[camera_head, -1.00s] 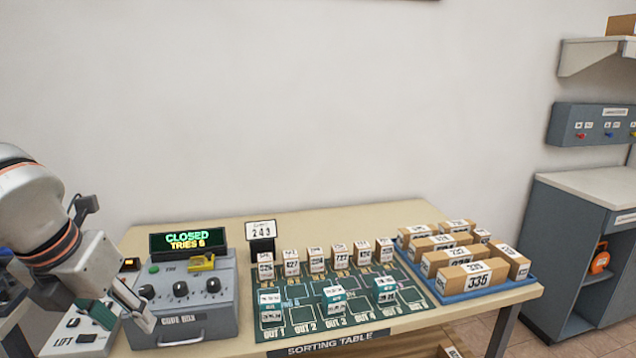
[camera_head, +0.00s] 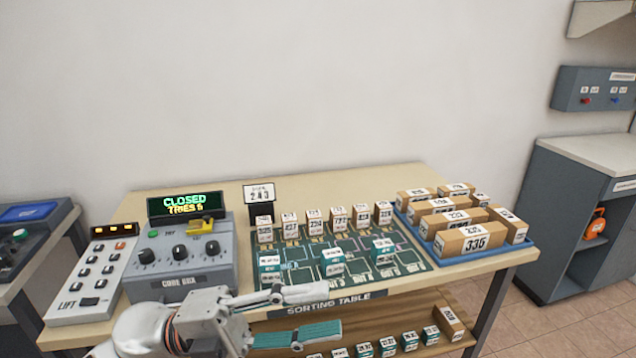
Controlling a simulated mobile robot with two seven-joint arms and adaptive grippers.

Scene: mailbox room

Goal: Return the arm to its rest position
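My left gripper (camera_head: 334,312) is low in the head view, in front of the table's front edge. Its two fingers point right and stand apart, with nothing visible between them. My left arm's white links show at the bottom left. The sorting table (camera_head: 130,204) stands behind it. My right gripper is not in view.
The code box (camera_head: 182,268) reads "CLOSED, TRIES 5". The lift panel (camera_head: 93,275) is to its left. A green mat (camera_head: 345,268) holds several small boxes. A blue tray (camera_head: 476,254) of parcels sits at the right. A lower shelf (camera_head: 405,310) holds more boxes.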

